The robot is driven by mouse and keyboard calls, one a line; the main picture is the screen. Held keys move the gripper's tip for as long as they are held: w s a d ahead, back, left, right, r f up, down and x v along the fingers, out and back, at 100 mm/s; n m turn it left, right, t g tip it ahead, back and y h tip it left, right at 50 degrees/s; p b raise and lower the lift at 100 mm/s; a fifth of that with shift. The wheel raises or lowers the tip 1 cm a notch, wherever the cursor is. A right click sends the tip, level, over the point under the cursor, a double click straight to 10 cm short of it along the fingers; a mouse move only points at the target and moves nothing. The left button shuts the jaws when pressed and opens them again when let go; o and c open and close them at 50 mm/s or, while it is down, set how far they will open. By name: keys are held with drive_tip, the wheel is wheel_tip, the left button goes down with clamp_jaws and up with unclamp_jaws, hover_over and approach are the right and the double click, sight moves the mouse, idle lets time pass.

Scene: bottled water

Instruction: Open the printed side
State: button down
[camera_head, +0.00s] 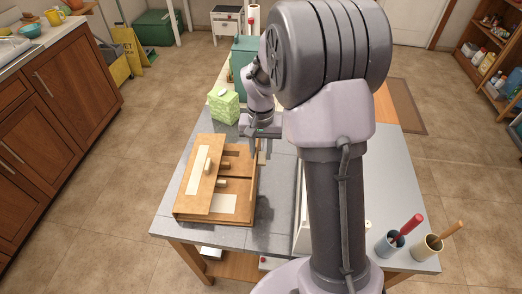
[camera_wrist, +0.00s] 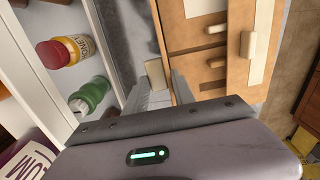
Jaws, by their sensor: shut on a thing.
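The wooden box (camera_head: 180,212) lies on the grey table, left of my arm. A raised left panel carries a pale printed strip (camera_head: 198,178) and a cream knob (camera_head: 208,166); it also shows in the wrist view (camera_wrist: 262,40). Small knobs (camera_head: 222,183) and another pale patch (camera_head: 223,204) show to its right. A thin board (camera_head: 254,178) stands at the box's right edge. My gripper (camera_head: 259,150) is at that edge. In the wrist view its fingers (camera_wrist: 160,90) are shut on a cream knob (camera_wrist: 155,73) beside the thin board. The knob's attachment is partly hidden.
A green block (camera_head: 223,106) stands behind the box. Two cups with handled tools (camera_head: 391,243) stand at the table's right front. In the wrist view, a white rack holds a yellow-labelled bottle (camera_wrist: 65,50) and a green bottle (camera_wrist: 90,97) close to my gripper's left.

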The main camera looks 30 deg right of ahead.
idle(0.4)
drive_tip(key=shift+w+a+r+g+h+p, duration=0.3)
drive_tip(key=shift+a+h+p, duration=0.15)
drive_tip(key=shift+p, duration=0.4)
drive_tip(key=a+h+p, duration=0.1)
drive_tip(key=p, duration=0.1)
drive_tip(key=g+h+p, duration=0.2)
drive_tip(key=g+h, duration=0.1)
drive_tip(key=h, duration=0.2)
hover_over(227, 175)
drive_tip(key=shift+y, duration=0.25)
drive_tip(key=shift+f, duration=3.1)
